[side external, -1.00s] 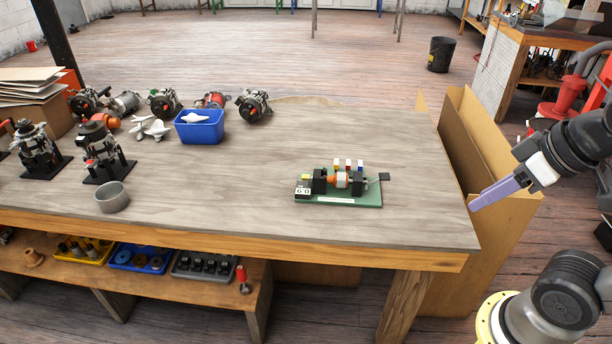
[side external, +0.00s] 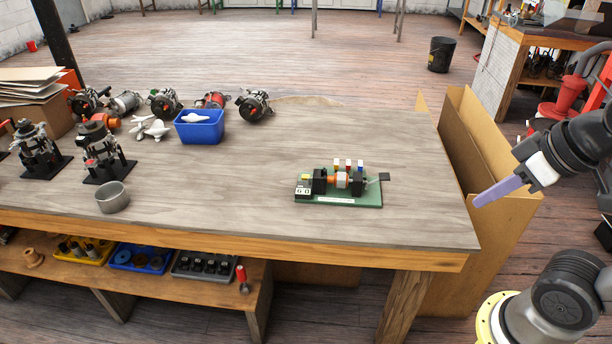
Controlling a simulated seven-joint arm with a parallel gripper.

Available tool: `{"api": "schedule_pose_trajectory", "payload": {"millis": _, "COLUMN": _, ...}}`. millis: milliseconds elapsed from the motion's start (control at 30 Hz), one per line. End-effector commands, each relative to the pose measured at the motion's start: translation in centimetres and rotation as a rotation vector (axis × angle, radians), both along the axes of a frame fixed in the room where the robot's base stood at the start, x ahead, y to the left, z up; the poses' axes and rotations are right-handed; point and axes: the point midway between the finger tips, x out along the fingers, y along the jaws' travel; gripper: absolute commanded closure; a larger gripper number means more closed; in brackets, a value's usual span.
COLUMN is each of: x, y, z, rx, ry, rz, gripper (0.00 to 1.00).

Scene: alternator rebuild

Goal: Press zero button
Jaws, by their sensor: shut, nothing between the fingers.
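A small test rig on a green base (side external: 345,201) sits on the right part of the workbench. It carries black blocks, an orange and white rotor (side external: 342,180) and a small white display box (side external: 303,191) with dark digits too small to read surely. A yellow piece (side external: 306,177) sits on top at the left end. Several small coloured blocks stand along the back. I cannot tell which part is the zero button. My gripper (side external: 476,205), with purple fingers, is shut and empty. It hangs off the bench's right edge, well right of the rig and apart from it.
The workbench (side external: 250,200) is clear around the rig. Left on it are a grey metal cup (side external: 112,197), a blue bin (side external: 199,127) and several alternators. A tall open cardboard box (side external: 500,190) stands beside the bench's right edge, behind my gripper.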

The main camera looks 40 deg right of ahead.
Motion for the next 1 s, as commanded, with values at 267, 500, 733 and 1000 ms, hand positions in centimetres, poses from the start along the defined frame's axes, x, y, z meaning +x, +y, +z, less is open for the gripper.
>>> {"api": "schedule_pose_trajectory", "payload": {"millis": 267, "x": 0.00, "y": 0.00, "z": 0.00, "rx": 0.000, "ry": 0.000, "rz": 0.000, "gripper": 1.00}}
{"api": "schedule_pose_trajectory", "payload": {"millis": 500, "x": 0.00, "y": 0.00, "z": 0.00, "rx": 0.000, "ry": 0.000, "rz": 0.000, "gripper": 1.00}}
{"api": "schedule_pose_trajectory", "payload": {"millis": 733, "x": 0.00, "y": 0.00, "z": 0.00, "rx": 0.000, "ry": 0.000, "rz": 0.000, "gripper": 1.00}}
{"api": "schedule_pose_trajectory", "payload": {"millis": 1000, "x": 0.64, "y": 0.55, "z": 0.59, "rx": 0.065, "ry": -0.031, "rz": -0.066, "gripper": 1.00}}
